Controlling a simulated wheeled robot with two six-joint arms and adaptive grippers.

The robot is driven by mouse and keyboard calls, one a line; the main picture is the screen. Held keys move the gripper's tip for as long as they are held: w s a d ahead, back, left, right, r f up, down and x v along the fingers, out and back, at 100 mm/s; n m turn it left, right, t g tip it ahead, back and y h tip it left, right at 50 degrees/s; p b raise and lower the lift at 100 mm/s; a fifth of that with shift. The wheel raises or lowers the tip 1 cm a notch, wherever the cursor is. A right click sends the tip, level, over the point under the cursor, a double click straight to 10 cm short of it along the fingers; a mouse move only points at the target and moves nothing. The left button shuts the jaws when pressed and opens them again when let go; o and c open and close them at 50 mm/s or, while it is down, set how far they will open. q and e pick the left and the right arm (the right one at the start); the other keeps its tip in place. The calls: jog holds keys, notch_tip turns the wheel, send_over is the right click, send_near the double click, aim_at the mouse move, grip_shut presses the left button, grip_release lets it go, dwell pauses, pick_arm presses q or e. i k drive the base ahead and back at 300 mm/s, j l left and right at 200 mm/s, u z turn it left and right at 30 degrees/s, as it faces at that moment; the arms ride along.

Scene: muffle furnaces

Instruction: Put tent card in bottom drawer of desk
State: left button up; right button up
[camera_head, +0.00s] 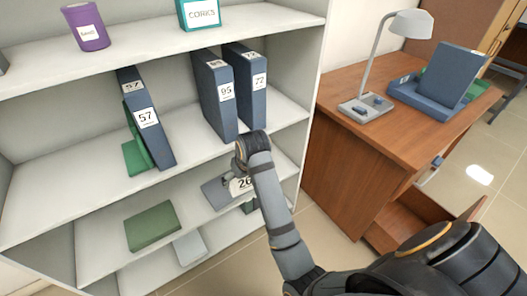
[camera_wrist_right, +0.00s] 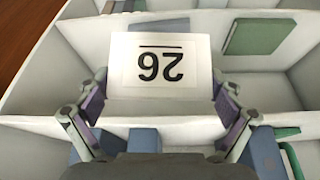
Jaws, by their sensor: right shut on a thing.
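The tent card (camera_wrist_right: 160,72) is white with a black "26", upside down in the right wrist view. It sits between the two fingers of my right gripper (camera_wrist_right: 160,106), which is shut on it. In the head view the card (camera_head: 242,185) shows partly behind my right wrist, in front of the lower shelves; the fingers are mostly hidden there. The wooden desk (camera_head: 345,165) stands to the right. Its bottom drawer (camera_head: 388,236) appears pulled out, partly hidden by my right arm. My left gripper is not in view.
Tiled floor (camera_head: 335,240) is clear between shelf and desk.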

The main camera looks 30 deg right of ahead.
aim_at(403, 235)
jog(key=z, duration=1.7)
